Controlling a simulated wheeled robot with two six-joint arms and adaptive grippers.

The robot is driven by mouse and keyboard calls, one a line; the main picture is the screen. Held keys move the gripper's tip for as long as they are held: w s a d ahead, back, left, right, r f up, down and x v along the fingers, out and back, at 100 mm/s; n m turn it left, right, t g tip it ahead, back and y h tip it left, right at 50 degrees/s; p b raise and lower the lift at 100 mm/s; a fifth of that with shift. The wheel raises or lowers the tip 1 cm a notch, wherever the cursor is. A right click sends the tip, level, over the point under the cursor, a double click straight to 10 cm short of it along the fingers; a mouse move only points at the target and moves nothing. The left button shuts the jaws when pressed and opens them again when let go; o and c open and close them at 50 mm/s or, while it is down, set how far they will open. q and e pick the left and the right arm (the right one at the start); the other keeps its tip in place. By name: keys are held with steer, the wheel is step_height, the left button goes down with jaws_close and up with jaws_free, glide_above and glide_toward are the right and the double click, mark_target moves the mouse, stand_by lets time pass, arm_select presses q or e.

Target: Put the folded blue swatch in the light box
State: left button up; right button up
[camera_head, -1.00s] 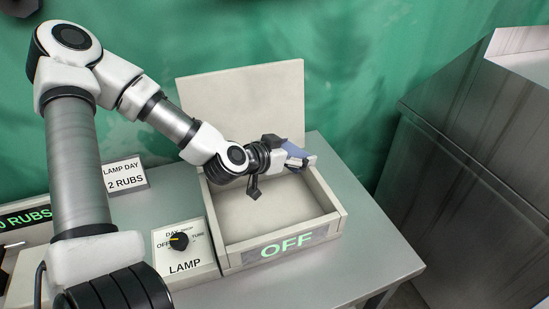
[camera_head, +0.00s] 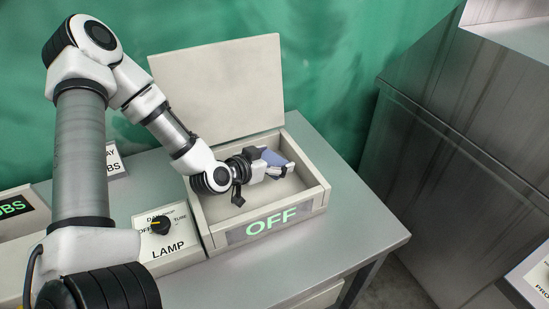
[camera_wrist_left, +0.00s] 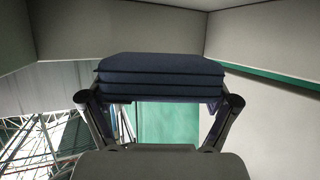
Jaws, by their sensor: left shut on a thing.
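The folded blue swatch (camera_head: 273,158) is in my left gripper (camera_head: 281,170), inside the light box (camera_head: 324,190). The box is a cream open-topped case with its lid raised at the back and a front sign reading OFF. In the left wrist view the swatch (camera_wrist_left: 160,76) shows as a dark blue stack of layers between the two fingers of the left gripper (camera_wrist_left: 160,104), which are shut on it. Cream box walls surround it there. Whether the swatch touches the box floor cannot be told. My right gripper is not in view.
A LAMP panel (camera_head: 167,247) with a black knob adjoins the box on the left. A small sign (camera_head: 115,163) stands behind my left arm. The grey table (camera_head: 365,235) is clear to the right of the box. A large metal cabinet (camera_head: 440,170) stands further right.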

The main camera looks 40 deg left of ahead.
arm_select(q)
steer(key=shift+w+f, duration=0.1)
steer(key=shift+f, duration=0.3)
steer(key=o, duration=0.9)
steer(key=shift+r, duration=0.1)
steer(key=shift+c, duration=0.2)
steer(key=shift+r+p, duration=0.6)
steer(key=shift+r, duration=0.25)
steer(key=p+v, duration=0.5)
steer(key=v, duration=0.2)
steer(key=shift+s, duration=0.3)
steer(key=shift+f, duration=0.15)
